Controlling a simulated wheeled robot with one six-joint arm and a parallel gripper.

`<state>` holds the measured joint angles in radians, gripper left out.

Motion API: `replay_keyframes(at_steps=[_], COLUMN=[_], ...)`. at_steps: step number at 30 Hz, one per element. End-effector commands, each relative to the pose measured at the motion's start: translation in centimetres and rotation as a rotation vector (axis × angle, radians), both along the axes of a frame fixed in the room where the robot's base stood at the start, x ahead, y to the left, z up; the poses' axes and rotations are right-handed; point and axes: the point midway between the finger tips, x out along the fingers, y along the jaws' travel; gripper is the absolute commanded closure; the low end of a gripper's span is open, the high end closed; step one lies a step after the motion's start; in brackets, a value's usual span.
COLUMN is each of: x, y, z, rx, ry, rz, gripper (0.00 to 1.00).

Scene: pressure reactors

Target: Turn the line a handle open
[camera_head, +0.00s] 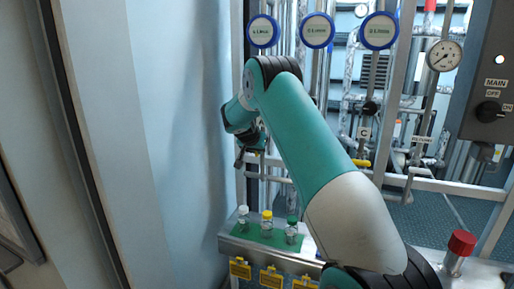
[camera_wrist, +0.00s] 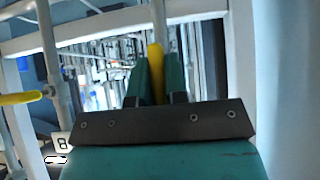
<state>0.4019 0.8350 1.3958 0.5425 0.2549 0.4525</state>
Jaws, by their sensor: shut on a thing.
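A yellow handle (camera_wrist: 156,72) stands between the two teal fingers of my gripper (camera_wrist: 157,85) in the wrist view. The fingers are shut on it, and it lies in line with a pale pipe behind. No label shows beside this handle; I take it as the line a handle. In the head view my gripper (camera_head: 246,152) is at the pipe frame on the left, below the blue round gauges. There the held handle is mostly hidden by my wrist.
Another yellow handle (camera_wrist: 20,98) sticks out at the left in the wrist view, near a label (camera_wrist: 62,143) that looks like B. A yellow handle (camera_head: 361,162) sits below label C. Capped bottles (camera_head: 267,224) stand on a green mat below. A pale wall (camera_head: 165,130) is close at left.

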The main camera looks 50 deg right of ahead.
Motion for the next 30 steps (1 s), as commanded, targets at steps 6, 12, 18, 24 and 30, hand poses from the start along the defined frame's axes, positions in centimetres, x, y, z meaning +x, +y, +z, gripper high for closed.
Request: replay_keyframes(at_steps=[6, 12, 18, 24, 30], x=[-0.1, -0.1, 0.0, 0.0, -0.4], y=[0.0, 0.0, 0.0, 0.0, 1.3], z=[-0.1, -0.1, -0.1, 0.0, 1.3], rx=[-0.003, -0.003, -0.003, -0.003, -0.004], ry=[0.010, 0.009, 0.008, 0.007, 0.004], rz=[-0.001, -0.001, 0.000, 0.000, 0.002], gripper=[1.00, 1.00, 0.61, 0.61, 0.61])
